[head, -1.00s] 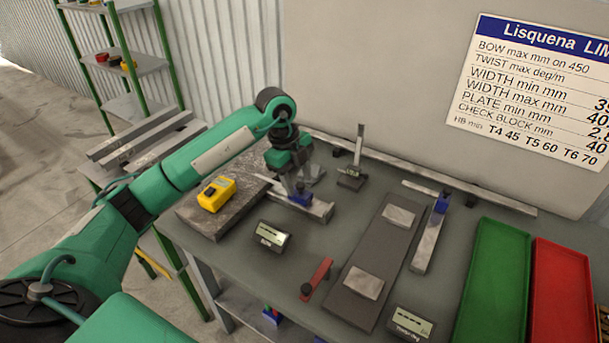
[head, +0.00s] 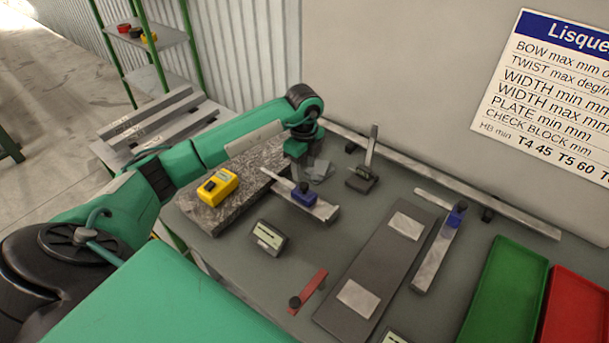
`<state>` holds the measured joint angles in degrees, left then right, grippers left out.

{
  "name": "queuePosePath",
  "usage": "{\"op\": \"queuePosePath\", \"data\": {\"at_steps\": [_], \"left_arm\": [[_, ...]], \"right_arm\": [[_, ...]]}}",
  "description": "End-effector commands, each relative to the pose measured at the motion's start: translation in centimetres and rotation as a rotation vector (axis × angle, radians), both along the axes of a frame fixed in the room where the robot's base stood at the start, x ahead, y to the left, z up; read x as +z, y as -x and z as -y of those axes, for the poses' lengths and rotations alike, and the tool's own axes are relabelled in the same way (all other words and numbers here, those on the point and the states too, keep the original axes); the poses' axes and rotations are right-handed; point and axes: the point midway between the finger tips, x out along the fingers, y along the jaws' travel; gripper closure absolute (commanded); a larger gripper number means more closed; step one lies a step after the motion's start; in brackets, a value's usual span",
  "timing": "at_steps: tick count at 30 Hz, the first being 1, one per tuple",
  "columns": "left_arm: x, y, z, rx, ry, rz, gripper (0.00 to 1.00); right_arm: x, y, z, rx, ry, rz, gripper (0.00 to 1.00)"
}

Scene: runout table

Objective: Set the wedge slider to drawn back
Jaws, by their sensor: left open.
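A blue slider block (head: 304,194) sits on a pale metal bar (head: 322,210) at the middle of the table. A second blue slider block (head: 457,213) sits on another pale bar (head: 430,262) to the right. No readable mark shows which is the wedge slider. My left gripper (head: 301,173) points down just behind the first blue block. It is open, with no object seen between its fingers. Its fingertips are small and partly hidden, so I cannot tell whether they touch the block or bar. My right gripper is not in view.
A yellow device (head: 217,187) lies on a stone plate (head: 205,215) at left. A small display (head: 268,237), a red-handled tool (head: 308,291) and a dark board (head: 375,270) lie in front. An upright gauge (head: 366,172) stands behind. Green (head: 505,290) and red (head: 575,310) trays are right.

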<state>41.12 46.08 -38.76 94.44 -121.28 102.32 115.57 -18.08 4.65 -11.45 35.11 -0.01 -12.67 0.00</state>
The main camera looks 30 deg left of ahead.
Motion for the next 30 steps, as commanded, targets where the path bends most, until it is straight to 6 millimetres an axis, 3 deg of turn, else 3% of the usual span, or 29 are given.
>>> {"op": "queuePosePath", "data": {"at_steps": [9, 22, 27, 30], "left_arm": [[-5.0, 0.0, 0.0, -0.001, 0.001, -0.001, 0.52], [-6.2, 0.0, 0.0, -0.001, 0.0, 0.001, 0.52], [-6.1, 0.0, 0.0, -0.001, 0.0, 0.001, 0.85], [-6.1, 0.0, 0.0, -0.001, 0.0, 0.001, 1.0]], "right_arm": [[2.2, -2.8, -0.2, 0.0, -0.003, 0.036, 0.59], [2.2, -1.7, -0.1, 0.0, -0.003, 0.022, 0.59], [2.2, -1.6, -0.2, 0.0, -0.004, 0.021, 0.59], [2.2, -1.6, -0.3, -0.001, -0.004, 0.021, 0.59]]}}
